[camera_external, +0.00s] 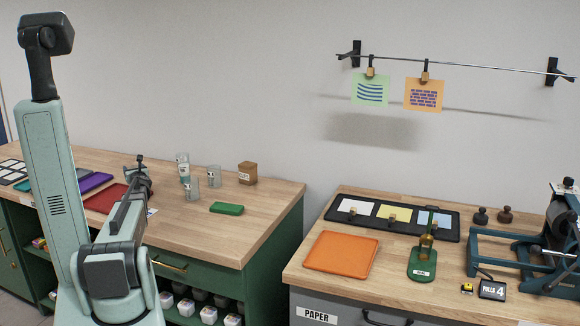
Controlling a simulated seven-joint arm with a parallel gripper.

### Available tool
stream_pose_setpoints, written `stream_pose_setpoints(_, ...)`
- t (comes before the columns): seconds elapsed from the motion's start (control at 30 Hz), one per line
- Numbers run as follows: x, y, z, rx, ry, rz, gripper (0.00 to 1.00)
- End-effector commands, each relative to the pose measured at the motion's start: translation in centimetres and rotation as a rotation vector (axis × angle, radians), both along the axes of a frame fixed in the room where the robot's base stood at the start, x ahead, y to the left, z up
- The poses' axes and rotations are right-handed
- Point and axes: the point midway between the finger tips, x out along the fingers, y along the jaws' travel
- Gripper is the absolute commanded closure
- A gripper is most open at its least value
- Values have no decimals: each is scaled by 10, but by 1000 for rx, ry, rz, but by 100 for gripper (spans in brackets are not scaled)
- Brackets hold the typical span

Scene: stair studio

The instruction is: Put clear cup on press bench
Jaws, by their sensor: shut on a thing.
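Several clear cups stand on the left wooden bench: a tall labelled one or stack (183,166), a shorter one in front (192,188) and another to the right (213,176). My gripper (133,172) is over the left bench, left of these cups, at the far end of my forearm. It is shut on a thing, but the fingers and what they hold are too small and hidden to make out. The press bench (300,277) is the separate wooden-topped bench at right, with a dark blue press (560,235) at its right end.
On the press bench are an orange tray (342,252), a black card tray (393,231), a green stand (423,262), dark weights (505,215) and a small sign (491,290). The left bench holds a brown box (247,173) and a green block (226,208). A gap separates the benches.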

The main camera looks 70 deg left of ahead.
Motion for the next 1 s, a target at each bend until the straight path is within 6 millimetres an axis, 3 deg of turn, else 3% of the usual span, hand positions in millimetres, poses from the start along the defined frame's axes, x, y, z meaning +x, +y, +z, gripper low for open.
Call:
stream_pose_setpoints(0.3,0,0,-4,-1,0,0,66)
stream_pose_setpoints(0.33,0,0,-4,-1,0,0,31)
stream_pose_setpoints(0.6,0,0,-3,0,0,0,6)
stream_pose_setpoints(1.0,1,-6,-4,0,0,-1,6)
